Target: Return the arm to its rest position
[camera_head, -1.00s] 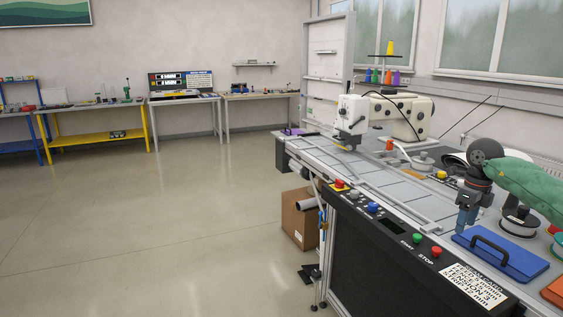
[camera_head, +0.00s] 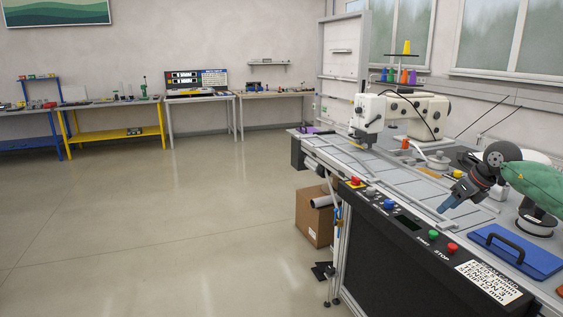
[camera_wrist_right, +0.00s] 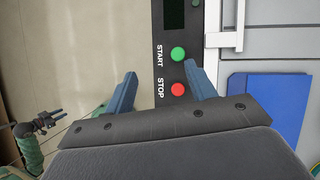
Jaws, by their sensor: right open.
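My right gripper (camera_head: 448,204) comes in from the right in the head view, over the machine table (camera_head: 400,187), with its fingers pointing down and to the left. In the right wrist view its two blue fingers (camera_wrist_right: 160,92) stand apart with nothing between them. The green start button (camera_wrist_right: 178,54) and red stop button (camera_wrist_right: 178,89) show beyond and between the fingers in that view. My left gripper does not show in the head view. Part of a green-sleeved arm shows at the lower left of the right wrist view.
A blue lid with a black handle (camera_head: 535,262) lies right of the control panel (camera_head: 405,222). A white sewing machine (camera_head: 370,110) stands farther back. A black-and-white spool (camera_head: 536,222) is close to my right arm. The floor (camera_head: 150,230) at left is clear.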

